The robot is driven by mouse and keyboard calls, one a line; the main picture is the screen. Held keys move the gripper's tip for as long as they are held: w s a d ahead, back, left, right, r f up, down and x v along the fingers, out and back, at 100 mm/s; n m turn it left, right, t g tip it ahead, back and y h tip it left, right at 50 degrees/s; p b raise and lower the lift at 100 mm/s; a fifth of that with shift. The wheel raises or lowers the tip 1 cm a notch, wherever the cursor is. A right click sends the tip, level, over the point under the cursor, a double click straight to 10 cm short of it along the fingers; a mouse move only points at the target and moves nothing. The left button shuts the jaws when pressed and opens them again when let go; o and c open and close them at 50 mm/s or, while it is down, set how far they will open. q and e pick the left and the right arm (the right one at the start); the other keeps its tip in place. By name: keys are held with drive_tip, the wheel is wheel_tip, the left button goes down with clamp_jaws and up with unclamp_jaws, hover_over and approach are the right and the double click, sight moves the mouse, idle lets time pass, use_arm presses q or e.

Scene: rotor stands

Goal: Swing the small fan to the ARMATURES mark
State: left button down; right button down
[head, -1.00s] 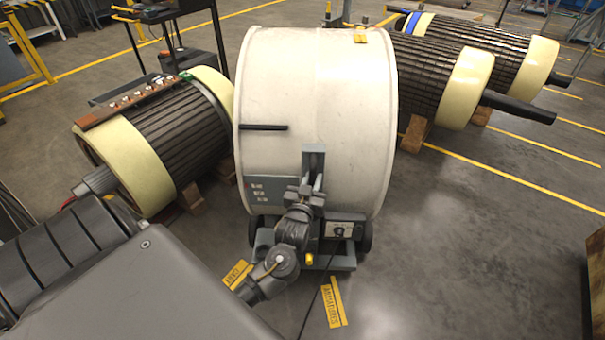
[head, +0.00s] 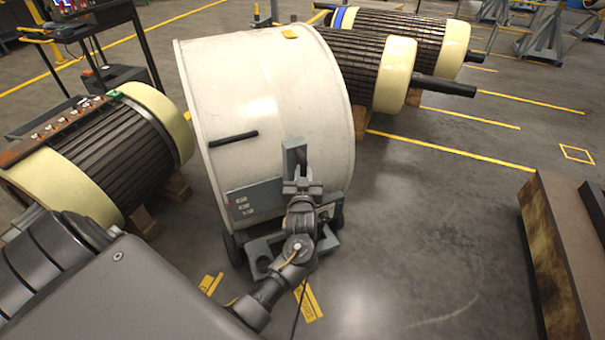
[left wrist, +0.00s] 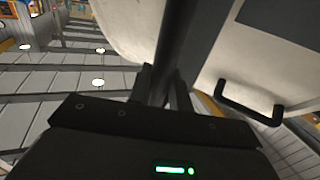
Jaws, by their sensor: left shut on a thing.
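The fan (head: 250,95) is a big white drum on a low dark wheeled base, with a dark handle (head: 233,139) and a grey control panel on its side. My left gripper (head: 301,183) is shut on a dark upright bar (head: 294,152) at the drum's lower side. In the left wrist view the fingers (left wrist: 166,88) close around this bar (left wrist: 172,45), and the white drum rises behind. A yellow floor label (head: 308,300), the ARMATURES mark, lies just in front of the base, partly hidden by my arm. My right gripper is out of view.
A banded armature (head: 120,150) on wooden blocks stands close at the left. Another armature (head: 355,75) stands close behind the fan at the right. Another yellow label (head: 210,284) lies left of my forearm. A brown block (head: 545,260) stands at the right; the floor between is clear.

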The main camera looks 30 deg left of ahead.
use_arm(q)
drive_tip(key=shift+w+d+r, duration=0.35)
drive_tip(key=shift+d, duration=0.05)
drive_tip(key=c, duration=1.5)
unclamp_jaws()
drive_tip(key=shift+w, duration=0.15)
drive_tip(key=shift+c, duration=0.2)
drive_tip(key=shift+o, duration=1)
drive_tip(key=shift+w+f, duration=0.1)
drive_tip(key=shift+f, duration=0.1)
drive_tip(key=shift+a+f, duration=0.1)
